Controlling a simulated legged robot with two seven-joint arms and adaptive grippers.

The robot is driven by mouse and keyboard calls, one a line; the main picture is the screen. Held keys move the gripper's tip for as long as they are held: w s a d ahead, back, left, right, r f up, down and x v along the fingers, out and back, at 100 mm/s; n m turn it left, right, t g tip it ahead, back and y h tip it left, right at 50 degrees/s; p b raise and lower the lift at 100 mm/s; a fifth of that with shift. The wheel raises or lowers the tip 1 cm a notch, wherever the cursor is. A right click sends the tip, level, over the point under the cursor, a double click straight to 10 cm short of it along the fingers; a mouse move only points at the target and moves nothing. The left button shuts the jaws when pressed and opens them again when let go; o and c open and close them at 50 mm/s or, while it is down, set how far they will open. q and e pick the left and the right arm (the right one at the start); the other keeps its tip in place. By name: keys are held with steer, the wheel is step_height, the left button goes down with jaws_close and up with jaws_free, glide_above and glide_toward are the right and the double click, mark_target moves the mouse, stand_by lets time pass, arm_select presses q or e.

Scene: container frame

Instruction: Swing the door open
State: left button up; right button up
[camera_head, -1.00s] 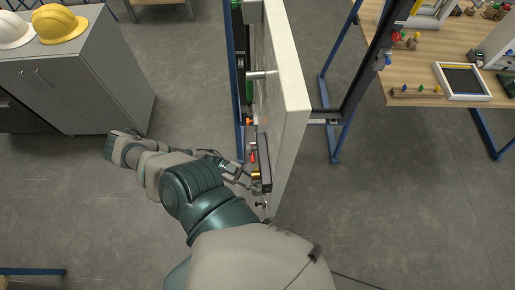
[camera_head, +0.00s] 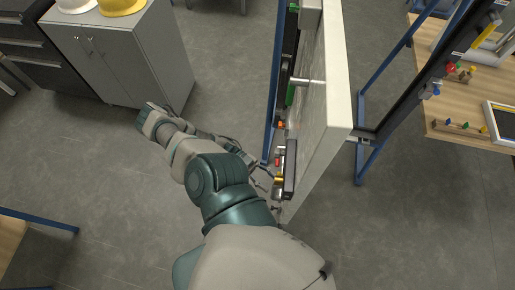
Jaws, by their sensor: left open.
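The door is a thick pale panel (camera_head: 331,85), seen nearly edge-on from above, standing in a dark frame with blue legs. On its left face near the bottom edge is a dark fitting (camera_head: 290,168) with small red and yellow parts. My left arm comes up from the bottom and bends back toward the door. My left gripper (camera_head: 264,180) is at the left face, close beside this fitting; its fingers are small, open and partly hidden by my arm. I cannot tell whether they touch the door. My right gripper is not in view.
A grey cabinet (camera_head: 120,50) with a yellow helmet (camera_head: 121,6) and a white helmet (camera_head: 76,5) stands upper left. A wooden workbench (camera_head: 452,108) is at the right behind a blue frame leg (camera_head: 371,160). A table corner (camera_head: 10,238) shows lower left. Grey floor is clear at lower right.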

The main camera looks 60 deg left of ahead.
arm_select(q)
steer(key=v, duration=0.8)
steer(key=shift+a+f, duration=0.15)
steer(key=shift+a, duration=0.1)
steer(key=shift+w+d, duration=0.1)
